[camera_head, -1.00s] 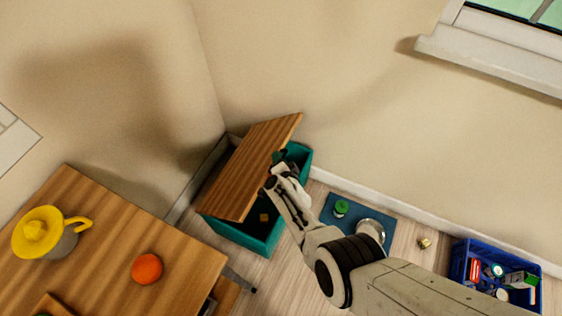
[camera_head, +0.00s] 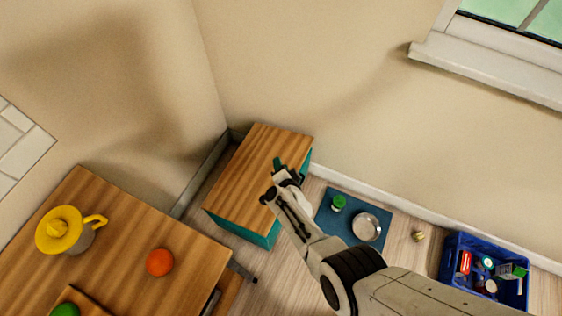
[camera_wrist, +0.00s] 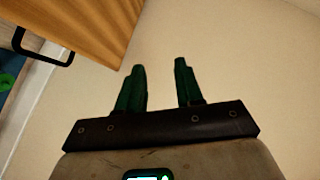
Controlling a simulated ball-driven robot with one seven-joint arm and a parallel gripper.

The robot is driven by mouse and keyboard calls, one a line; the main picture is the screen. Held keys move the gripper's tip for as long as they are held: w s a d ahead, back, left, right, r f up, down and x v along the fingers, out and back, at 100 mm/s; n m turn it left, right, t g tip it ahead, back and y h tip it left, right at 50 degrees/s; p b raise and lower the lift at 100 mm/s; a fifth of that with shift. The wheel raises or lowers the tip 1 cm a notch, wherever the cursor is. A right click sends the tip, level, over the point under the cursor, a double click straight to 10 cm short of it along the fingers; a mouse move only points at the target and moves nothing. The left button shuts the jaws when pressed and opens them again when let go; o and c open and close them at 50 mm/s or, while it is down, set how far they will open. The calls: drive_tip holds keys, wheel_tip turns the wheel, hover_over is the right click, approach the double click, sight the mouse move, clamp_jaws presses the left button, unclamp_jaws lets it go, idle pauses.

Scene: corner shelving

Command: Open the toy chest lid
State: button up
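The toy chest (camera_head: 243,233) is a teal box on the floor in the room corner. Its wooden lid (camera_head: 240,180) now covers the top in the head view, and the inside is hidden. My gripper (camera_head: 279,165) is over the right part of the lid in that view; whether it touches cannot be told. In the wrist view, my gripper (camera_wrist: 160,75) has its two dark green fingers apart with nothing between them. A wooden panel (camera_wrist: 90,25), seemingly the lid, with a black handle (camera_wrist: 40,48) lies to the upper left of the fingers, apart from them.
Right of the chest are a blue mat (camera_head: 345,225) with a pan (camera_head: 367,226) and green-topped jar (camera_head: 338,203), and a blue crate (camera_head: 484,300). Walls stand behind.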

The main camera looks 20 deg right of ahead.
drive_tip(key=p+v, duration=0.6)
drive_tip(key=v, duration=0.1)
drive_tip(key=shift+w+a+r, duration=0.25)
drive_tip(key=shift+w+r, duration=0.05)
drive_tip(key=shift+r, duration=0.1)
drive_tip(key=shift+w+d, duration=0.1)
idle(0.7)
